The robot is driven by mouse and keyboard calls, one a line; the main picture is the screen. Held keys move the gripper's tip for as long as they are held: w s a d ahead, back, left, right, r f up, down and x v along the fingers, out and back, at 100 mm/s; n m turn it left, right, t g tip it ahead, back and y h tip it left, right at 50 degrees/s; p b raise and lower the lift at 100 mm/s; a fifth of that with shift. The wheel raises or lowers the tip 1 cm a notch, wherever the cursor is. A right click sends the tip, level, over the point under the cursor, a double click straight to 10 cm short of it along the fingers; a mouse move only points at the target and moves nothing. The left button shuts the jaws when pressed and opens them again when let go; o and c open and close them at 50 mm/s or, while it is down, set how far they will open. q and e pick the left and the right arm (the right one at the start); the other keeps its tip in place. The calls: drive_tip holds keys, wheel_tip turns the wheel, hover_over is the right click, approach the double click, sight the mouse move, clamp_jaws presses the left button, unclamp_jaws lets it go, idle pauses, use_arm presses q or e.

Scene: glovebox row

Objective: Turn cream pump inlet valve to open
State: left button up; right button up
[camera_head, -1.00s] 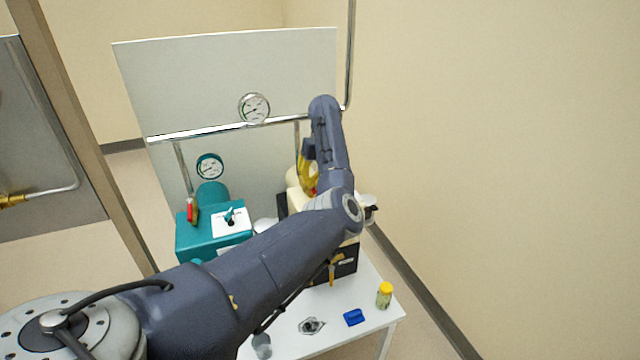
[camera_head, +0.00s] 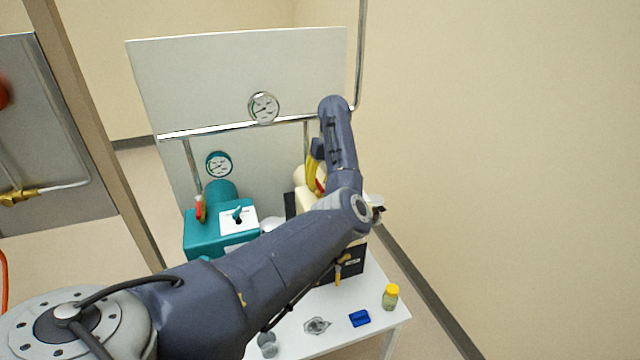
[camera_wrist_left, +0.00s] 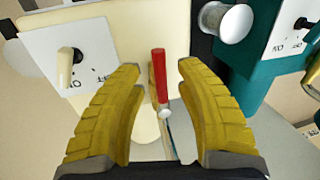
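The cream pump (camera_head: 299,201) stands on the white table, largely hidden behind my left arm in the head view. Its red valve handle (camera_wrist_left: 159,75) shows in the left wrist view, standing lengthwise in the picture. A small part of red also shows beside the gripper in the head view. My left gripper (camera_wrist_left: 158,68) has its two yellow fingers apart, one on each side of the red handle, with a visible gap on both sides. In the head view the yellow fingers (camera_head: 313,178) are at the cream pump. My right gripper is not in view.
The teal pump (camera_head: 207,236) with its own red-handled valve (camera_head: 201,208) stands to the left. A chrome pipe and gauge (camera_head: 264,107) run behind. A yellow-capped jar (camera_head: 390,296) and a blue item (camera_head: 359,318) lie on the table's front (camera_head: 337,302).

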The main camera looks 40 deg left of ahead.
use_arm(q)
wheel_tip(320, 180, up, 12)
drive_tip(key=w+d, duration=0.1)
drive_tip(key=w, duration=0.1)
drive_tip(key=shift+d, duration=0.15)
drive_tip(key=shift+s+f, duration=0.1)
drive_tip(key=shift+f, duration=0.1)
idle(0.8)
